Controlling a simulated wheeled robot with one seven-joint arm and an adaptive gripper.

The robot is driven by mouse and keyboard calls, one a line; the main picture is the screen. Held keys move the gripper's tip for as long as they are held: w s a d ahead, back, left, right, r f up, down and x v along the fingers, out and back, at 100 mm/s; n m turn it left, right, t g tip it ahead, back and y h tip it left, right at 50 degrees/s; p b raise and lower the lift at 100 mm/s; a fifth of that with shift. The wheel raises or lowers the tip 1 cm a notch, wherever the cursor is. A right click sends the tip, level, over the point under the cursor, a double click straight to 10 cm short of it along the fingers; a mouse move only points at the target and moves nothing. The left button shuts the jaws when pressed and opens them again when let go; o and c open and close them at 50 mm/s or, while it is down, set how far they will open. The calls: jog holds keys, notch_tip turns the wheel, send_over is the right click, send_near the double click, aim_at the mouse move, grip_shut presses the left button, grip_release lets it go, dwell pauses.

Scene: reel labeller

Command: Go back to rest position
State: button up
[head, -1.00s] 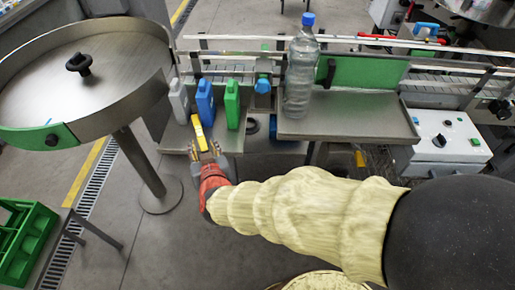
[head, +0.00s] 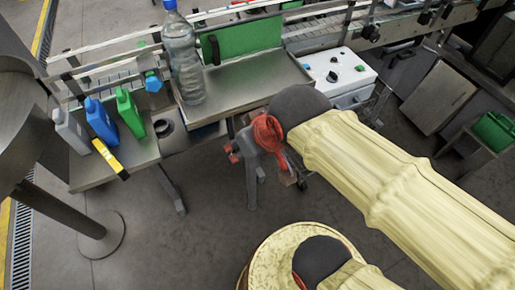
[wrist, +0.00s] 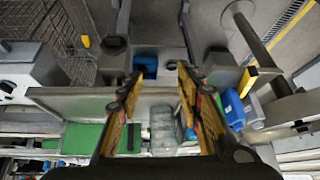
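My gripper (wrist: 158,72) shows in the wrist view with its two fingers well apart and nothing between them. In the head view my arm reaches in from the lower right, and its red wrist part (head: 266,132) is in front of the steel bench, over the floor side. The fingertips are hard to make out there. A slim yellow object with a dark end (head: 108,157) lies at the left bench's front edge, apart from my gripper. It also shows in the wrist view (wrist: 248,80).
A clear bottle with a blue cap (head: 182,62) stands on the steel tray (head: 245,82). A white control box (head: 338,76) is behind my wrist.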

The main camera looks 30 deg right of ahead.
jog(key=s+d, duration=0.2)
jog(key=shift+s+d+f+m+g+h, duration=0.1)
jog(key=shift+s+d+m+g+h, duration=0.2)
jog(key=shift+s+h, duration=0.1)
jog(key=shift+a, duration=0.1)
dwell(0.9)
